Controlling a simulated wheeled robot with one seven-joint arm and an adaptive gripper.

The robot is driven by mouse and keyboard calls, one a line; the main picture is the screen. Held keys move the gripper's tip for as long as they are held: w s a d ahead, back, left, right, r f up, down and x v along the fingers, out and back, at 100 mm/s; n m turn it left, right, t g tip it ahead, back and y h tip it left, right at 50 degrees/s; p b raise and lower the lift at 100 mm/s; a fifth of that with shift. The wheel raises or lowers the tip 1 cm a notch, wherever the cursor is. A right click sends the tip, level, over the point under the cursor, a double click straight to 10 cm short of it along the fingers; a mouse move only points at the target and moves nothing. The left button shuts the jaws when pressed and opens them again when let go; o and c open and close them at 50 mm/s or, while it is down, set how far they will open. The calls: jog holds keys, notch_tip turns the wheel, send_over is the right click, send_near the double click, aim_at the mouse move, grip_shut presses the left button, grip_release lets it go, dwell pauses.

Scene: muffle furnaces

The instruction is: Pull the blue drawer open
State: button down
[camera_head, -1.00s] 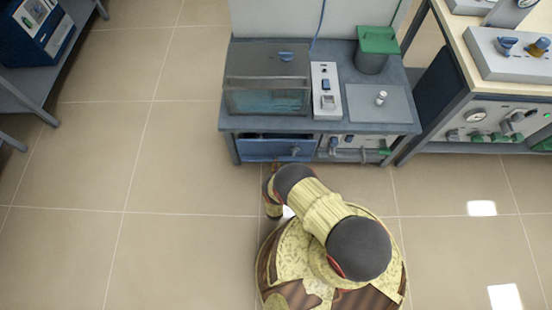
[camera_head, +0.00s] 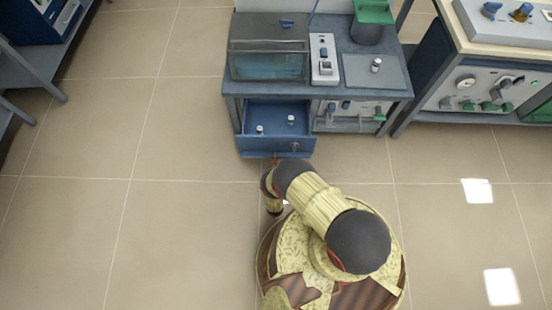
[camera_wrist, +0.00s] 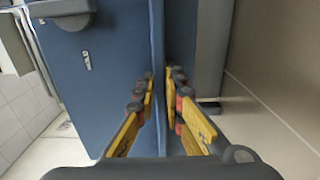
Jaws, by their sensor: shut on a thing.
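The blue drawer (camera_head: 262,144) stands pulled out from the lower left of the grey-blue bench (camera_head: 270,88) in the head view. Its inside is visible, with small pale-topped items on its floor. A dark knob (camera_head: 294,146) sits on the right of its front. In the wrist view my gripper (camera_wrist: 159,82) has its yellow fingers on both sides of a blue panel edge (camera_wrist: 158,45), closed on it; this appears to be the drawer's front panel. In the head view my arm hides most of the gripper, just in front of the drawer.
A clear-sided tank (camera_head: 268,65), a white switch box (camera_head: 323,58) and a green-lidded bin (camera_head: 372,15) stand on the bench. A second bench (camera_head: 470,95) with knobs stands at the right. A shelf unit (camera_head: 40,50) is at the far left. The tiled floor on the left is free.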

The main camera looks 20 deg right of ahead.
jog(key=c, duration=1.9)
grip_release()
jog(key=shift+w+r, duration=0.1)
